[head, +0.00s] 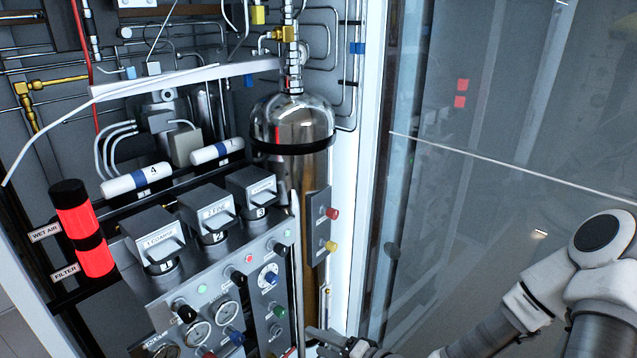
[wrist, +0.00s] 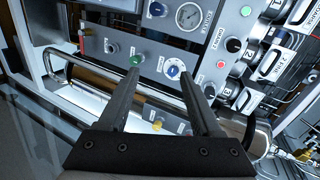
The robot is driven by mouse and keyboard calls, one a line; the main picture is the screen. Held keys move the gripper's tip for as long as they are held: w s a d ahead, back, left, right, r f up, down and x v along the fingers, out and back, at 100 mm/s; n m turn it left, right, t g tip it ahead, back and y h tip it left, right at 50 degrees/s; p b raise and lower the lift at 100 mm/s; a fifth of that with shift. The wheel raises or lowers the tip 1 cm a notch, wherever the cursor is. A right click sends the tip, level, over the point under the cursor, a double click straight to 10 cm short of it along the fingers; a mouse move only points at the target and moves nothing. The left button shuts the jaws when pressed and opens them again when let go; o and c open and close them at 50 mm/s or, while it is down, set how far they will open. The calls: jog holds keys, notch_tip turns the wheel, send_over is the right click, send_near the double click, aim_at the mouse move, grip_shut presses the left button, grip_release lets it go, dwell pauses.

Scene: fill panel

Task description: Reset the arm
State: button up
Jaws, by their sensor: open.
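My arm enters the head view from the lower right, in front of a glass pane. My gripper (head: 318,335) is at the bottom centre, close to the lower right edge of the control panel (head: 225,260). In the wrist view my gripper (wrist: 160,75) shows two dark fingers spread apart with nothing between them. Beyond the fingertips are the panel face, a green knob (wrist: 136,60) and a blue-centred dial (wrist: 174,70). I cannot tell how far the fingertips are from the panel.
A steel cylinder (head: 292,122) stands behind the panel. A red filter (head: 82,228) is at left. Labelled box switches (head: 207,212) top the panel. The glass pane (head: 480,190) borders the right side.

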jog(key=w+d+r+n+h+b, duration=0.2)
jog(key=w+d+n+h, duration=0.2)
jog(key=w+d+h, duration=0.45)
jog(key=s+d+r+n+b, duration=0.1)
jog(key=s+d+r, duration=0.2)
jog(key=r, duration=0.2)
jog(key=s+r+n+g+h+b, duration=0.1)
jog(key=s+r+b, duration=0.1)
jog(key=s+r, duration=1.4)
jog(key=s+a, duration=0.1)
jog(key=s, duration=0.1)
jog(key=shift+s+g, duration=0.3)
jog(key=shift+s, duration=0.1)
jog(key=shift+n+g+h, duration=0.4)
jog(key=shift+g+h, duration=0.05)
jog(key=shift+g, duration=0.25)
jog(key=s+d, duration=0.1)
jog(key=s+d+f, duration=0.1)
jog(key=s+d, duration=0.1)
jog(key=shift+s+d, duration=0.15)
jog(key=shift+c, duration=1.3)
jog(key=shift+s+f, duration=0.1)
jog(key=shift+s, duration=0.05)
